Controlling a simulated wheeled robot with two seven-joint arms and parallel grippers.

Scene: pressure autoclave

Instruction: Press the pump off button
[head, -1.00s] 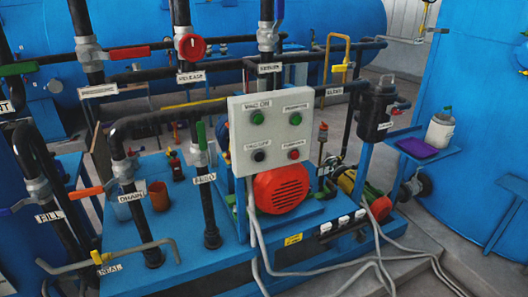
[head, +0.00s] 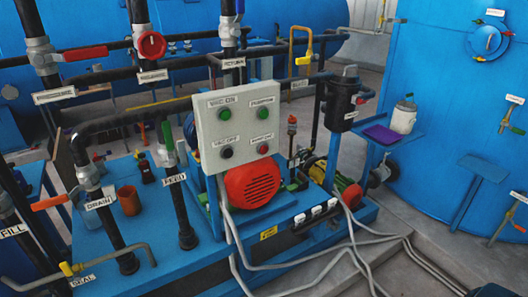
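A light grey control panel (head: 240,124) stands on the blue pump skid in the middle of the head view. It has two green buttons on top, the left one (head: 224,114) and the right one (head: 263,112). Below them are a black button (head: 226,152) at left and a red button (head: 263,149) at right. The small label above the red button seems to read pump off, but it is blurred. Nothing covers the panel's face. Neither of my grippers can be made out in the view.
A red motor cover (head: 252,184) sits just below the panel, with grey cables (head: 300,263) running down to the floor. Valve pipes with an orange handle (head: 50,202) stand at left. A blue tank (head: 450,120) and a purple pad (head: 380,134) are at right.

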